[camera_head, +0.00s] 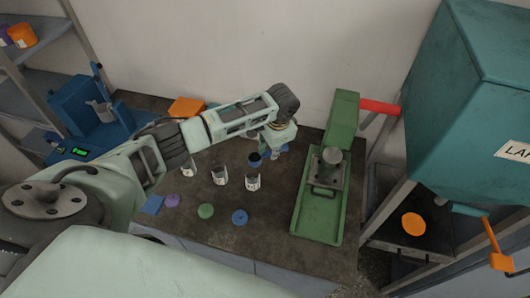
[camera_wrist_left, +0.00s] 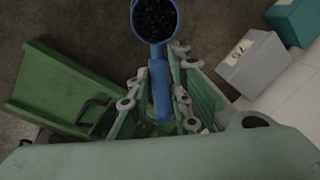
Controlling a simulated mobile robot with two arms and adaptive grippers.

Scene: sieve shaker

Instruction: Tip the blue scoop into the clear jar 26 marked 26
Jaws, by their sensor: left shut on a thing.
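My left gripper (camera_head: 274,148) is shut on the handle of the blue scoop (camera_wrist_left: 160,85). The scoop's round bowl, filled with dark granules, shows at the top of the left wrist view and looks level. In the head view the scoop (camera_head: 255,160) is over the dark bench, close behind the clear jars. One clear jar (camera_head: 252,182) stands just in front of the scoop, another (camera_head: 220,175) to its left, and a third (camera_head: 188,168) farther left. Their markings are too small to read, so I cannot tell which is jar 26. My right gripper is out of view.
Round lids, blue (camera_head: 240,217), green (camera_head: 205,211) and purple (camera_head: 172,200), lie along the bench front. A green press-like device (camera_head: 319,212) stands to the right. An orange box (camera_head: 186,107) and a blue machine (camera_head: 85,115) are behind and left.

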